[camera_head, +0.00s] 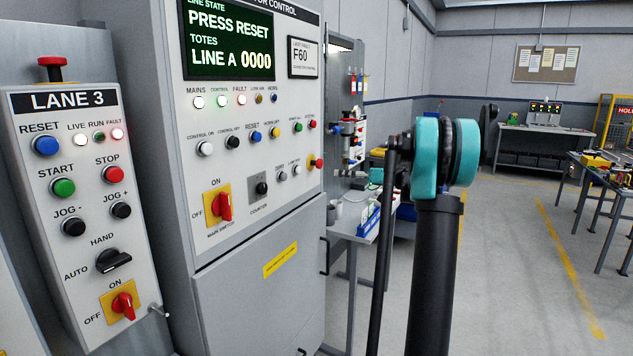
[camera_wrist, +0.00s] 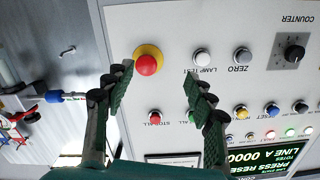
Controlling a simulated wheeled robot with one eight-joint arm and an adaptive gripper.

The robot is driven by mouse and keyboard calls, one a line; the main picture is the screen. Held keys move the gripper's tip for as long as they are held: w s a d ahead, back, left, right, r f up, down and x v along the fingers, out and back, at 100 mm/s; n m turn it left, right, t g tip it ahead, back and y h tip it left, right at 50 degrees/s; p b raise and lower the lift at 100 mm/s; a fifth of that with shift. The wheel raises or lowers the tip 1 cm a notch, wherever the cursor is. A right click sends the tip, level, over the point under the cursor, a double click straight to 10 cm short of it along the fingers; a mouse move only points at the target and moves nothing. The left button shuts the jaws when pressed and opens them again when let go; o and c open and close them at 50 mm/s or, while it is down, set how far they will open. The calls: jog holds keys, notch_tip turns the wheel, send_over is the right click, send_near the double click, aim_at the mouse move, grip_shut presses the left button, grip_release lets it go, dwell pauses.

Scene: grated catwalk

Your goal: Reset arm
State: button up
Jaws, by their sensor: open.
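My gripper (camera_wrist: 160,80) shows in the wrist view with its two dark green, ridged fingers spread apart and nothing between them. It faces the grey control panel (camera_wrist: 225,25), which appears upside down there. A red push button on a yellow base (camera_wrist: 149,63) lies just beyond the left fingertip; I cannot tell the exact gap. In the head view my dark arm with a teal joint (camera_head: 430,160) stands upright right of the control cabinet (camera_head: 258,265). The gripper itself is not visible in that view. The cabinet's screen (camera_head: 228,38) reads "PRESS RESET" and "LINE A 0000".
The Lane 3 box (camera_head: 75,215) with buttons and switches stands at the left. A small bench (camera_head: 350,232) is beside the cabinet, partly behind my arm. Another table (camera_head: 600,165) stands at the far right. The grey floor (camera_head: 510,270) right of my arm is open.

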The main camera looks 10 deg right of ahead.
jog(key=s+a+f+m+g+h, duration=0.25)
jog(key=s+a+f, duration=0.35)
jog(key=s, duration=0.4)
jog(key=s+a+f+m+g+h, duration=0.1)
jog(key=s+a+f+g+h, duration=0.2)
jog(key=s+f, duration=0.55)
jog(key=s+d+f+m+h, duration=0.1)
jog(key=s+f+h, duration=0.1)
jog(key=s+f, duration=0.3)
jog(key=s+d+f+m+h, duration=0.2)
jog(key=s+f, duration=0.3)
jog(key=s, duration=0.8)
jog(key=s+d+f+m+h, duration=0.1)
jog(key=s+f+h, duration=0.3)
jog(key=s, duration=0.6)
notch_tip(320, 180, down, 2)
jog(key=shift+d+f, duration=0.1)
jog(key=shift+d, duration=0.25)
jog(key=shift+h, duration=0.25)
jog(key=shift+c, duration=0.3)
